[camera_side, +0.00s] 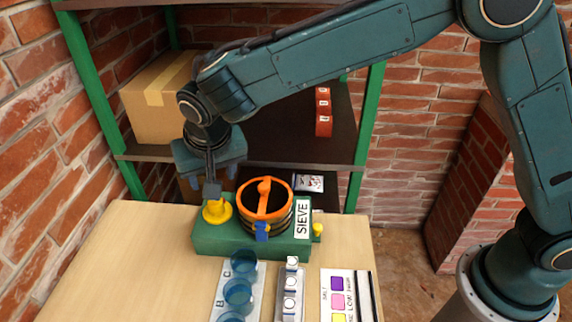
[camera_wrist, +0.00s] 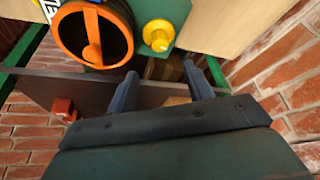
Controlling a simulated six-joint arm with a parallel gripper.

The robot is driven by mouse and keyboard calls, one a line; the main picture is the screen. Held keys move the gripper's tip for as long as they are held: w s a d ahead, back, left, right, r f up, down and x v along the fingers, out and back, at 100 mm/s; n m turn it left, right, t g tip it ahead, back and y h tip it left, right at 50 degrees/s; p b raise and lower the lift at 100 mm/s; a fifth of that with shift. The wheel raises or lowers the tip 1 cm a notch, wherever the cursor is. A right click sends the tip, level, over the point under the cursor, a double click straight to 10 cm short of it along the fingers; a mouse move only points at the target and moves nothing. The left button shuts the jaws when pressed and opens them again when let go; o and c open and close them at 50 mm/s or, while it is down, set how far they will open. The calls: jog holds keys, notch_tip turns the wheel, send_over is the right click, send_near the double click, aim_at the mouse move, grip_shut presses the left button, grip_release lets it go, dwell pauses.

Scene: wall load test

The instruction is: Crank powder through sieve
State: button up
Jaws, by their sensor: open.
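The sieve machine has a green base (camera_side: 240,241) with a white "SIEVE" label and stands on the wooden table. Its round drum has an orange rim (camera_side: 284,188) with an orange bar across the opening; the rim also shows in the wrist view (camera_wrist: 128,45). A yellow knob-like piece (camera_side: 217,211) stands on the base left of the drum, and it is also in the wrist view (camera_wrist: 158,35). My gripper (camera_side: 211,181) is open and empty above the yellow piece. Its two fingers (camera_wrist: 160,69) show apart in the wrist view. No powder can be made out.
A rack (camera_side: 238,286) with blue cups and a holder (camera_side: 290,300) with small white-topped items stand in front of the sieve. A colour-label card (camera_side: 338,300) lies right of them. A green-framed shelf with a cardboard box (camera_side: 160,105) stands behind; brick walls border it.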

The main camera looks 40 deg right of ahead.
jog(key=shift+v, duration=1.3)
jog(key=s+d+r+n+y, duration=0.1)
jog(key=s+d+r, duration=0.45)
jog(key=d, duration=0.45)
jog(key=s+d+r, duration=0.4)
jog(key=d+r, duration=0.2)
jog(key=d, duration=0.4)
jog(key=s+d+f+n, duration=0.1)
jog(key=s+d, duration=0.3)
jog(key=s, duration=0.5)
jog(key=s+d+f+n+t, duration=0.1)
jog(key=s+d, duration=0.4)
jog(key=s, duration=0.4)
jog(key=shift+s+f, duration=0.15)
jog(key=shift+s, duration=0.15)
